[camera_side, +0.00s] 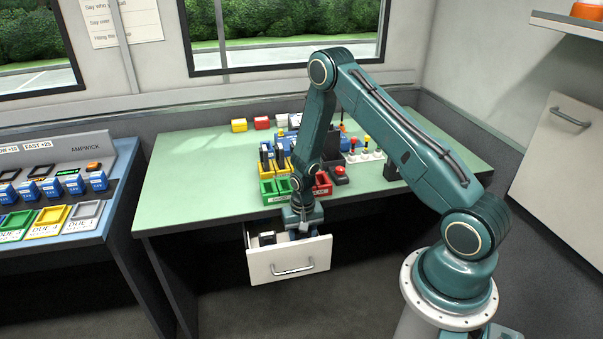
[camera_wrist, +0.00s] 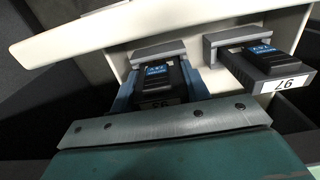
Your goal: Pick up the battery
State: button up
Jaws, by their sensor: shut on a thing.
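My gripper (camera_side: 303,222) reaches down into the open white drawer (camera_side: 265,266) under the green table. In the wrist view its jaws (camera_wrist: 157,88) are shut on a dark battery (camera_wrist: 158,76) with a blue marking, a grey end piece and a white label partly hidden by my gripper. A second, similar battery (camera_wrist: 262,62) lies to its right in the drawer, outside the jaws, with a white number label. In the side view a dark battery (camera_side: 267,238) shows at the drawer's left. The held one is hidden there by my gripper.
The drawer's front panel (camera_wrist: 75,38) is close to the held battery. The green table (camera_side: 190,180) overhangs the drawer's back. On it stand green bins (camera_side: 270,192), a red bin (camera_side: 323,184) and several coloured blocks. A second bench (camera_side: 50,240) with blue units and coloured trays is at left.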

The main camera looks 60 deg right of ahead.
jog(key=shift+r, duration=0.1)
notch_tip(320, 180, up, 20)
dwell(0.9)
dwell(0.6)
notch_tip(320, 180, up, 11)
jog(key=w+d, duration=0.2)
jog(key=d, duration=1.1)
jog(key=w+d, duration=0.2)
jog(key=d, duration=1.1)
jog(key=shift+s+f, duration=0.15)
jog(key=shift+f, duration=2.3)
jog(key=shift+f, duration=0.15)
